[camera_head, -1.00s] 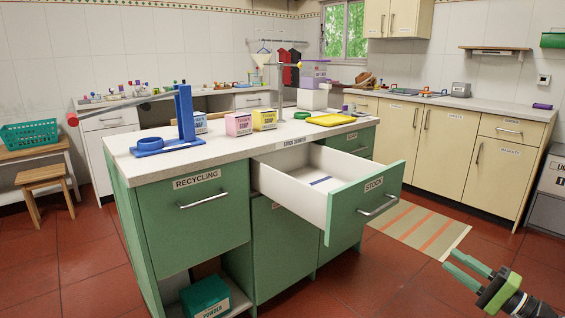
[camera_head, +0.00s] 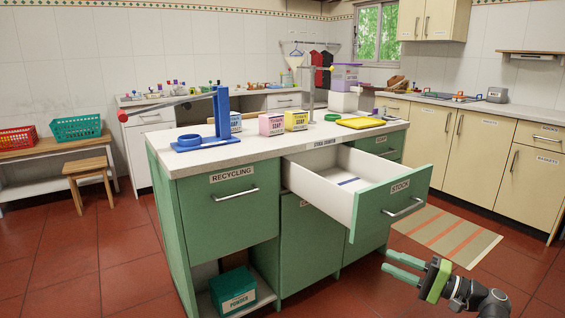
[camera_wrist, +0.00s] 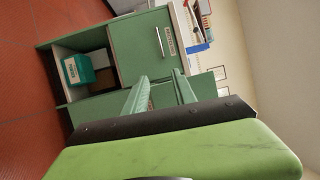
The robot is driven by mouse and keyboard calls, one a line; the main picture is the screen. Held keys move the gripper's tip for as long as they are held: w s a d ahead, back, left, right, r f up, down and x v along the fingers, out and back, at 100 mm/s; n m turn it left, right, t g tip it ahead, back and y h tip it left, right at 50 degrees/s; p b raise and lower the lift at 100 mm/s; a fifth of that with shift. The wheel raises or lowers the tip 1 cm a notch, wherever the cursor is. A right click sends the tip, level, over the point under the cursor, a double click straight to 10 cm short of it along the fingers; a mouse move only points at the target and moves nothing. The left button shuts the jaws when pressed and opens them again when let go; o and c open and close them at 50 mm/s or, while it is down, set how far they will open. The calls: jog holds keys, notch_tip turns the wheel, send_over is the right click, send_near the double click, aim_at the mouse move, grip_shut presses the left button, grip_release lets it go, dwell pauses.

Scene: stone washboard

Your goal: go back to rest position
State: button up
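My gripper (camera_head: 404,266) is at the lower right in the head view, low over the red floor and in front of the island's right end. Its two green fingers are apart with nothing between them. In the wrist view the fingers (camera_wrist: 160,95) point toward the green island cabinet, which appears turned on its side. The STOCK drawer (camera_head: 392,204) of the island is pulled out, up and left of my gripper. My gripper does not touch it.
The island counter (camera_head: 260,148) holds a blue stand (camera_head: 221,115), soap boxes (camera_head: 271,124) and a yellow tray (camera_head: 360,123). A green box (camera_head: 233,290) sits on the low shelf. A striped mat (camera_head: 445,232) lies behind my gripper. Stool (camera_head: 88,168) at left; red floor (camera_head: 110,250) is open.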

jog(key=a+f+n+g+h, duration=0.1)
jog(key=a+f+g, duration=0.2)
jog(key=a, duration=0.4)
jog(key=a+f+n+g+h+p, duration=0.1)
jog(key=a+f+n+g, duration=0.15)
jog(key=a, duration=0.35)
jog(key=a+f+n+g, duration=0.1)
jog(key=a+f+g, duration=0.1)
jog(key=a+f, duration=0.35)
jog(key=s+a+f+n+g+h, duration=0.1)
jog(key=s+a+f+g+h, duration=0.1)
jog(key=f+h, duration=0.25)
jog(key=s+a+f+n+g+h, duration=0.2)
jog(key=f+h, duration=0.2)
jog(key=f, duration=0.2)
jog(key=d+f+h, duration=0.2)
jog(key=d+h, duration=0.3)
jog(key=d, duration=0.4)
notch_tip(320, 180, up, 38)
jog(key=p, duration=3.8)
jog(key=shift+w+f+t+p, duration=0.15)
jog(key=shift+w+t+p, duration=0.15)
jog(key=shift+t+p, duration=0.1)
jog(key=shift+m, duration=0.25)
